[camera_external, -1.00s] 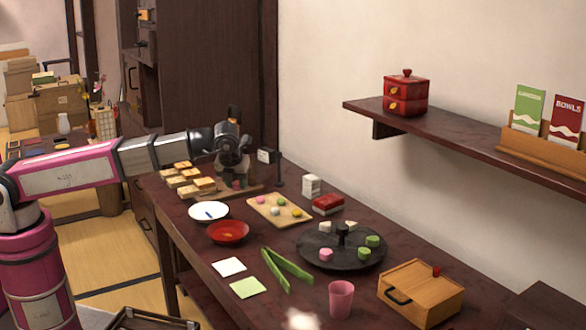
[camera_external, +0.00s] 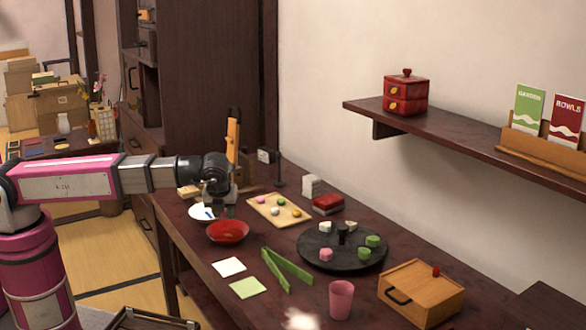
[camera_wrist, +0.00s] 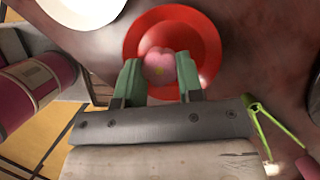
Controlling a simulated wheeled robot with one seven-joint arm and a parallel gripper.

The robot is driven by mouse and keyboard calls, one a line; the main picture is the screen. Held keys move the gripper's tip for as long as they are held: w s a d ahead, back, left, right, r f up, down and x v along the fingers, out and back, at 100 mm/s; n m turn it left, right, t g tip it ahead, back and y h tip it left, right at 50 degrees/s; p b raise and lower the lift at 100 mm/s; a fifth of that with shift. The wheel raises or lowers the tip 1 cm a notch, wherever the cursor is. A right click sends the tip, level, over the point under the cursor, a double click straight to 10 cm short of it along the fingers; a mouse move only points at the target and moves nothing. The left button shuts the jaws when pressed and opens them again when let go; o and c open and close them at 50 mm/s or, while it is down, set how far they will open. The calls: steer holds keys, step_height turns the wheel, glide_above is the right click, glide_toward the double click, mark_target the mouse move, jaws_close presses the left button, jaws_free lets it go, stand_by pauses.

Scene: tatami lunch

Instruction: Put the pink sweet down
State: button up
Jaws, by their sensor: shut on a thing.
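My gripper (camera_external: 229,212) is over the red bowl (camera_external: 228,236), pointing down. In the external view the held sweet is hidden by the gripper.
A white plate (camera_external: 197,213) is beside the bowl, partly behind the gripper. A wooden board (camera_external: 260,212) holds several sweets. Green tongs (camera_external: 274,272), a dark round tray (camera_external: 322,262) and a pink cup (camera_external: 341,300) stand to the right.

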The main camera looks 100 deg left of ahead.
mark_target(228, 234)
steer(key=shift+w+d+f, duration=0.5)
steer(key=shift+w+f, duration=0.05)
steer(key=shift+w, duration=0.05)
steer(key=shift+f, duration=1.9)
steer(key=shift+f, duration=0.1)
steer(key=o, duration=0.9)
steer(key=v, duration=1.2)
steer(key=shift+s+a, duration=0.1)
